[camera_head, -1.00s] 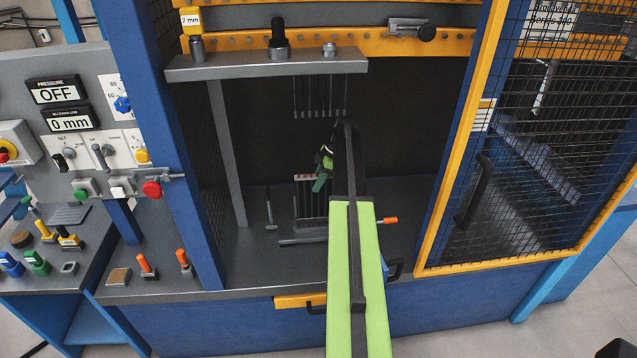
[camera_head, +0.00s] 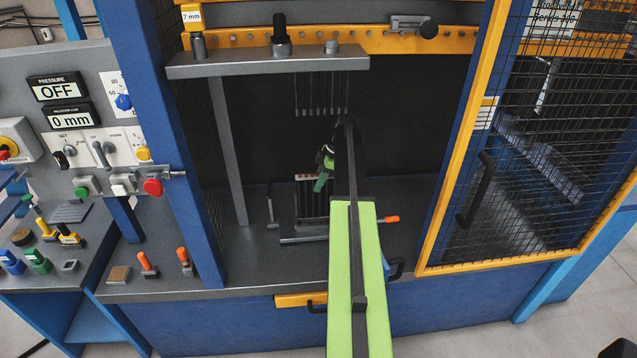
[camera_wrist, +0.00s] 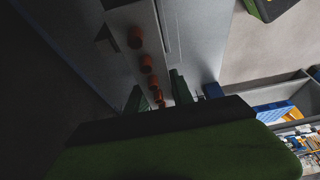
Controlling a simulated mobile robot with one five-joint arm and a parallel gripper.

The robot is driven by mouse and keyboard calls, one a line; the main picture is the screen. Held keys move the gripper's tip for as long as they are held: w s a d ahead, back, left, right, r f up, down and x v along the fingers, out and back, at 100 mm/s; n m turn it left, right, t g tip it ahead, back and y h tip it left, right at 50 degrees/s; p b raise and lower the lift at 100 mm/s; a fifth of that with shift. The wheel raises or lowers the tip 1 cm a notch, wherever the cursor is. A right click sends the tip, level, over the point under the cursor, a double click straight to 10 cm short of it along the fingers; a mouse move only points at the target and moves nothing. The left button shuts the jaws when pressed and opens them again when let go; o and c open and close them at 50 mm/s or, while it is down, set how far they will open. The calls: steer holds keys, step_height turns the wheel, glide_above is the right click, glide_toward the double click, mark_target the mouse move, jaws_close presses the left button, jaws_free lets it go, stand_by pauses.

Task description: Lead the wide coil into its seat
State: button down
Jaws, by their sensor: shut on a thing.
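The wide coil (camera_head: 309,199) looks like a dark ribbed block with a pale top strip dotted with red. It stands low in the press bay. My gripper (camera_head: 323,170), green and black, is at its upper right and shut on it. In the wrist view the coil's pale end plate (camera_wrist: 118,20) shows with several copper-coloured tube ends, between the green tips of my gripper (camera_wrist: 157,94). A grey bar of the seat (camera_head: 303,239) lies at the coil's foot. My arm hides the coil's right part. I cannot tell whether the coil touches the seat.
Several thin rods (camera_head: 321,94) hang from the grey press plate (camera_head: 268,63) above the coil. A small upright lever (camera_head: 271,207) stands left of the coil. An orange-tipped handle (camera_head: 391,219) is right of my arm. A mesh door (camera_head: 530,150) stands at right.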

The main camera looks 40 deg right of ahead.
steer(key=shift+f+b, duration=1.7)
steer(key=shift+f, duration=0.05)
stand_by(1.9)
steer(key=c, duration=1.3)
jaws_free()
steer(key=shift+r, duration=0.1)
steer(key=shift+o, duration=0.2)
steer(key=shift+s+r, duration=0.1)
steer(key=shift+r, duration=0.1)
steer(key=shift+d+r+p, duration=0.15)
steer(key=shift+r+p, duration=0.15)
steer(key=shift+p, duration=0.25)
steer(key=shift+p+v, duration=1.15)
steer(key=shift+v, duration=0.15)
steer(key=shift+o, duration=0.3)
steer(key=shift+s+f, duration=0.1)
steer(key=o, duration=0.5)
